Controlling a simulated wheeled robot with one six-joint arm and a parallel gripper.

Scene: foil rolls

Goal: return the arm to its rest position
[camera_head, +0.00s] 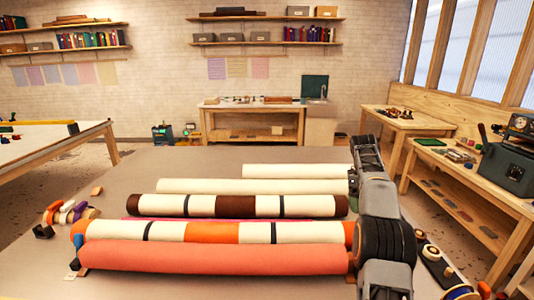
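My arm reaches forward over the right side of the table, across the right ends of the foil rolls. My gripper (363,142) seems to be at the arm's dark far end, small and seen from behind, so its fingers cannot be made out. The nearest roll is salmon pink (215,257). Behind it lies a cream roll with orange and dark bands (180,231), then a cream roll with brown bands (180,206). Two plain cream rolls, one longer (250,186) and one shorter (295,171), lie farther back. My arm hides some right ends.
The grey table (185,163) is bare behind the rolls. Small coloured items (70,212) lie at its left edge, tape rolls (431,252) at its right. A side bench (475,190) with a dark machine (510,165) stands on the right, another table (50,142) on the left.

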